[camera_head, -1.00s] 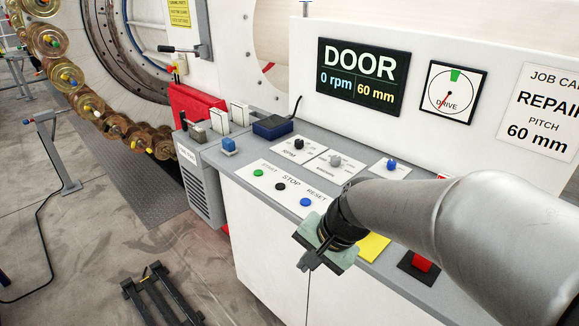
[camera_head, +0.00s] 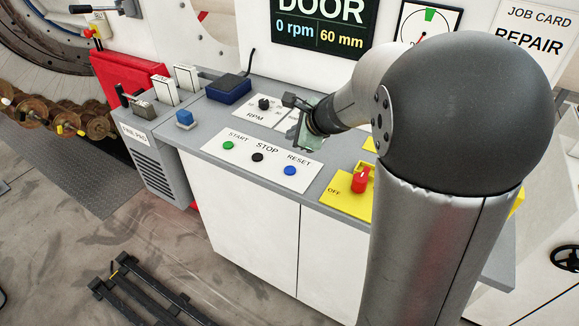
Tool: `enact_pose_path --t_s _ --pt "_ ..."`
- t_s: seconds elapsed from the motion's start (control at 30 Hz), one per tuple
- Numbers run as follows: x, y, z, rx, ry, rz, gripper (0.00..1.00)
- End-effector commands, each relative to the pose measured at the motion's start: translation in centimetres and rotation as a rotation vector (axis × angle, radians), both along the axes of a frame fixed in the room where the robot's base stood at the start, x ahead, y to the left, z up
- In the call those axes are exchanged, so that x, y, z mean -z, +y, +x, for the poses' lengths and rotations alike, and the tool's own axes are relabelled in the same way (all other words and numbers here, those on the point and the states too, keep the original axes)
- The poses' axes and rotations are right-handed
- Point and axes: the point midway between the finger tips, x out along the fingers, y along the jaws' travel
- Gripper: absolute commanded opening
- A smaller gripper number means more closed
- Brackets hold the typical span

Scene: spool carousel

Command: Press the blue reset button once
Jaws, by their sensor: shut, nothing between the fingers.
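The blue reset button (camera_head: 290,171) is a small round blue cap under the word RESET, at the right end of a white label plate (camera_head: 268,178) on the grey console top. A black STOP button (camera_head: 258,157) and a green START button (camera_head: 228,145) sit to its left on the same plate. My gripper (camera_head: 291,101) is shut and empty. It is above the console, behind and above the reset button in the picture, by the RPM plate, and apart from the button. The reset button is in full view.
A red switch (camera_head: 360,180) on a yellow plate marked OFF stands right of the buttons. A black knob (camera_head: 264,104) is left of my gripper. A blue cube-like knob (camera_head: 184,118) and a dark blue box (camera_head: 229,88) are at the left. My arm hides the console's right part.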

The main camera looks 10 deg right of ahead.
Motion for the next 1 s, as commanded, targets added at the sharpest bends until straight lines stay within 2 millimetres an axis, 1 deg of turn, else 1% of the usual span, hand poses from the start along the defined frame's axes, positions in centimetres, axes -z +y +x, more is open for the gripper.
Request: enact_pose_path --t_s 0.2,0.37,0.57,0.83,0.9,1.0 --pt "0.1 0.0 0.0 -0.002 0.000 -0.001 0.00" --pt "1.0 0.0 -0.1 -0.003 0.001 -0.002 0.00" --pt "3.3 0.1 -0.1 -0.002 0.001 -0.001 0.00" --pt "7.3 0.0 -0.1 -0.003 0.001 -0.002 0.00" --pt "8.1 0.0 -0.1 -0.003 0.000 -0.002 0.00" --pt "8.7 0.0 -0.1 -0.003 0.000 -0.002 0.00"
